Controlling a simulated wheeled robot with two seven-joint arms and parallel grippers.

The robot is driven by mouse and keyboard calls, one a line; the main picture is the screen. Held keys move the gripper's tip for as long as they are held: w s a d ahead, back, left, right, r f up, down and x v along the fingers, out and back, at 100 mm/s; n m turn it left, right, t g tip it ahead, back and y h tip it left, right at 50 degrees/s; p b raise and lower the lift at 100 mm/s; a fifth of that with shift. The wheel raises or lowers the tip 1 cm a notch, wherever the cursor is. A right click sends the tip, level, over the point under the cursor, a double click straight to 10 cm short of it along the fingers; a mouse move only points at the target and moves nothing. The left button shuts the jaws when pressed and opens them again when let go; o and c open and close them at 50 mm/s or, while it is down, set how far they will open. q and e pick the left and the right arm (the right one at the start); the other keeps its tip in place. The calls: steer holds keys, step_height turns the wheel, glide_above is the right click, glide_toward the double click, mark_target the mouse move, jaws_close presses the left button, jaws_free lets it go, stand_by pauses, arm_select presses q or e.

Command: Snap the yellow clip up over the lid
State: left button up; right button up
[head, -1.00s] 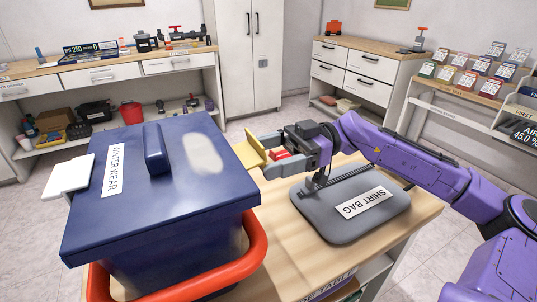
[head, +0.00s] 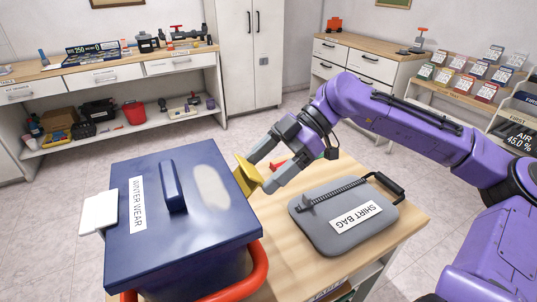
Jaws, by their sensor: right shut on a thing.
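The yellow clip (head: 247,175) is at the right edge of the blue lid (head: 150,210), tilted and close against it. The lid is on a blue box with a white "WINTER WEAR" label (head: 138,204) and a raised blue handle (head: 173,186). My right gripper (head: 262,172) reaches in from the right and is shut on the yellow clip, its fingers on either side of it. The clip's lower part and hinge are partly hidden by the fingers. My left gripper is not in view.
A grey "SHIRT BAG" (head: 335,218) with a black handle lies on the wooden table (head: 290,265) right of the box. A red-orange bar (head: 245,275) curves round the box's near side. A white piece (head: 98,211) sticks out at the box's left. A small red thing (head: 277,165) is behind the gripper.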

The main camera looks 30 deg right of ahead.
mark_target(244, 165)
steer(key=a+r+h+p, duration=0.1)
steer(key=h+p, duration=0.1)
steer(key=p, duration=0.2)
steer(key=a+r+h+p, duration=0.1)
steer(key=h+p, duration=0.2)
steer(key=p, duration=0.1)
steer(key=a+r+h+p, duration=0.1)
steer(key=h+p, duration=0.1)
steer(key=p, duration=0.2)
steer(key=shift+w+a+r+g+h, duration=0.1)
steer(key=shift+r+g+h, duration=0.2)
steer(key=shift+r+g, duration=0.1)
steer(key=shift+a+h+p, duration=0.35)
steer(key=shift+h+p, duration=0.25)
steer(key=shift+p, duration=0.4)
steer(key=shift+a+f, duration=0.1)
steer(key=shift+f, duration=0.05)
steer(key=o, duration=1)
steer(key=shift+w, duration=0.1)
steer(key=shift+c, duration=0.2)
step_height(244, 165, up, 10)
steer(key=d+p, duration=0.1)
steer(key=shift+d+r, duration=0.2)
steer(key=shift+d, duration=0.05)
